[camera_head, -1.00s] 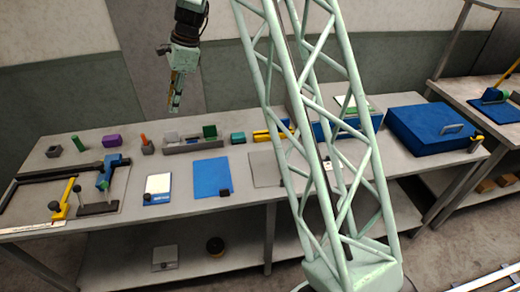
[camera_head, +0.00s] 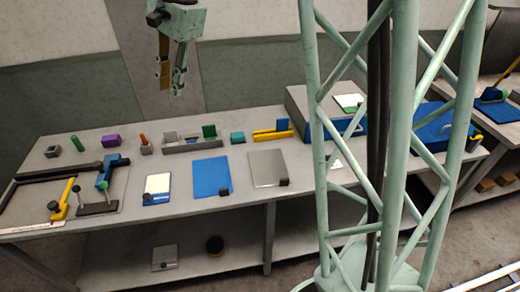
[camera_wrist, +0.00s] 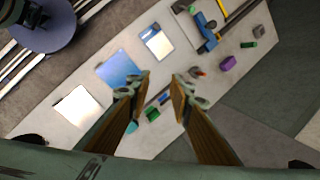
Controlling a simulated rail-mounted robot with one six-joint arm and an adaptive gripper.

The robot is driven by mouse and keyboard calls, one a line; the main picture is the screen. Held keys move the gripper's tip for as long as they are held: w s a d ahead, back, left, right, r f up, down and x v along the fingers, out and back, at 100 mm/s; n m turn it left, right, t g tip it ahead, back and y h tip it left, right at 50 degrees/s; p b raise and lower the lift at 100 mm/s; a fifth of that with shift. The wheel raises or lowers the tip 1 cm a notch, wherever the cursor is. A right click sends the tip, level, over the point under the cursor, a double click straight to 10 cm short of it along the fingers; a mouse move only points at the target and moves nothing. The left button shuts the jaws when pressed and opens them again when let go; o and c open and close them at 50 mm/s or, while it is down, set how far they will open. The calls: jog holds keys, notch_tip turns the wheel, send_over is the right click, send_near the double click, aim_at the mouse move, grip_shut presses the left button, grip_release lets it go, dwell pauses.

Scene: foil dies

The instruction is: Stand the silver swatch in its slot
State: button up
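A small rack (camera_head: 193,146) stands on the bench with a pale grey piece (camera_head: 170,137) at its left and an upright green swatch (camera_head: 209,131) at its right. The pale piece may be the silver swatch, but it is too small to tell. A flat silver sheet (camera_head: 268,167) with a black block at its corner lies farther right; it also shows in the wrist view (camera_wrist: 77,107). My gripper (camera_head: 170,92) hangs high above the back of the bench, open and empty. In the wrist view my gripper (camera_wrist: 162,80) has its fingers apart, partly hiding the rack area.
A blue sheet (camera_head: 211,177), a white-topped pad (camera_head: 158,187), a teal block (camera_head: 237,137) and a yellow piece (camera_head: 272,132) lie around the rack. A dark frame with a blue clamp (camera_head: 108,172) is at left. My mint lattice covers part of the right side.

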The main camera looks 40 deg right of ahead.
jog(key=s+a+r+n, duration=0.1)
jog(key=s+r+n, duration=0.5)
jog(key=s, duration=0.9)
jog(key=s+d+n+t+h, duration=0.1)
jog(key=s+n, duration=0.6)
jog(key=s, duration=2.1)
jog(key=shift+s+d+r+n+t+h, duration=0.2)
jog(key=shift+n+t+h, duration=0.15)
jog(key=shift+h, duration=0.45)
jog(key=shift+w, duration=0.1)
notch_tip(320, 180, down, 4)
jog(key=b, duration=0.4)
jog(key=shift+f, duration=0.1)
